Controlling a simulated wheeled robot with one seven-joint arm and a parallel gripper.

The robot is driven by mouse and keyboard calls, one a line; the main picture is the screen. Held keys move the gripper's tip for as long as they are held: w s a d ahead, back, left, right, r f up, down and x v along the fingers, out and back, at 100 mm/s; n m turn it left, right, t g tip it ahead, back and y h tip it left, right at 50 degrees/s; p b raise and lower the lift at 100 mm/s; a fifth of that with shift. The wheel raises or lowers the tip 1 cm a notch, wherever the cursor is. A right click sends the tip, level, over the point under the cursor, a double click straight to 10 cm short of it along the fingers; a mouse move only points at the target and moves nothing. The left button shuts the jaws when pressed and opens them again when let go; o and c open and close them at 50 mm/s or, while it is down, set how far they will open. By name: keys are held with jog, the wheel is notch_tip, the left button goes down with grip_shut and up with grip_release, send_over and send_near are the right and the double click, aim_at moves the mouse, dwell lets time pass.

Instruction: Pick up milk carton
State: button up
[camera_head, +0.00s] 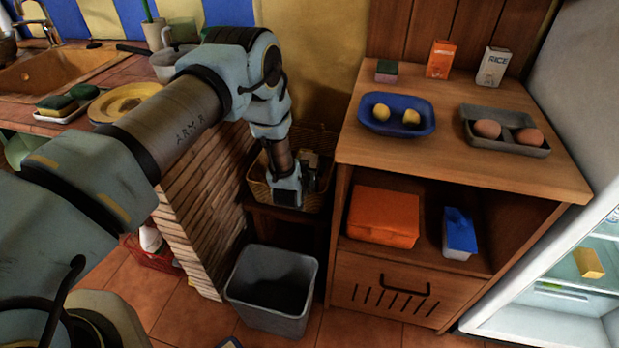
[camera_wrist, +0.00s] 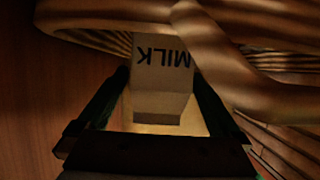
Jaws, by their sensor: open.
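The milk carton (camera_wrist: 160,62) is pale with dark "MILK" lettering, upside down in the wrist view. My gripper (camera_wrist: 160,82) is open, with one dark finger on each side of the carton. I cannot tell whether either finger touches it. In the head view my gripper (camera_head: 285,192) points down into a wicker basket (camera_head: 258,190) on a small dark wooden stand. My arm and gripper hide much of the basket's inside there, and I cannot make out the carton for certain.
The basket's rim and handle (camera_wrist: 215,50) pass close to the carton. A brick counter (camera_head: 205,190) stands left of the basket, a wooden cabinet (camera_head: 460,165) right of it. A grey bin (camera_head: 270,315) stands on the floor in front. An open fridge (camera_head: 570,270) is far right.

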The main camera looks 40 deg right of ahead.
grip_shut()
dwell(0.8)
jog(key=shift+r, duration=0.1)
